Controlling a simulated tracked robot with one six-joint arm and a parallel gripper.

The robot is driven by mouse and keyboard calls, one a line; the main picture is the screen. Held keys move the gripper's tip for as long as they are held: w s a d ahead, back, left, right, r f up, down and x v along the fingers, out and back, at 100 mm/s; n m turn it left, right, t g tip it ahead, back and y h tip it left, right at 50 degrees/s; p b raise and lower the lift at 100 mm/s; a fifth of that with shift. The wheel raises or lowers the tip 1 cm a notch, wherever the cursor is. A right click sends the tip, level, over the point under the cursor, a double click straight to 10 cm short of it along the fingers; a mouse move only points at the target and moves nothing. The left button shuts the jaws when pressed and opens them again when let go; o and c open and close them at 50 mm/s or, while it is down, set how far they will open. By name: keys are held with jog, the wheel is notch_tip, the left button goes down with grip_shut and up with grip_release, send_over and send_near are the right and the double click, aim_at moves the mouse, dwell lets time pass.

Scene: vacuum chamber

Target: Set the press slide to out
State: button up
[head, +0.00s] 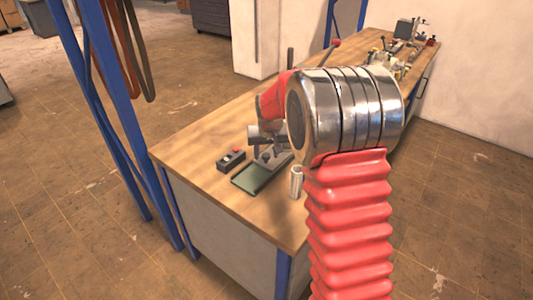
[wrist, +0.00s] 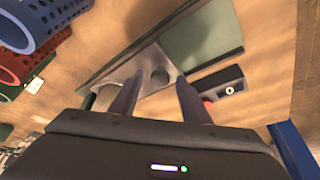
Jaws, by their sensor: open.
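The press slide shows in the wrist view as a grey metal piece with a round knob (wrist: 159,77), on a base beside a dark green plate (wrist: 208,38). In the head view the dark base with its green plate (head: 247,181) lies on the wooden bench, partly hidden by my arm. My gripper (head: 266,150) is just above the slide. In the wrist view my gripper (wrist: 160,82) is open, with a finger on each side of the knob. I cannot tell whether the fingers touch it or how deep they reach.
A small dark box with a red button (head: 231,160) sits left of the slide; it also shows in the wrist view (wrist: 220,86). A pale metal cylinder (head: 297,182) stands right of it. Blue (wrist: 40,20) and red (wrist: 38,58) perforated cylinders are close at the left.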

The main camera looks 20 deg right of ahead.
jog(key=shift+w+f, duration=0.1)
jog(key=shift+f, duration=0.1)
jog(key=shift+c, duration=0.6)
grip_shut()
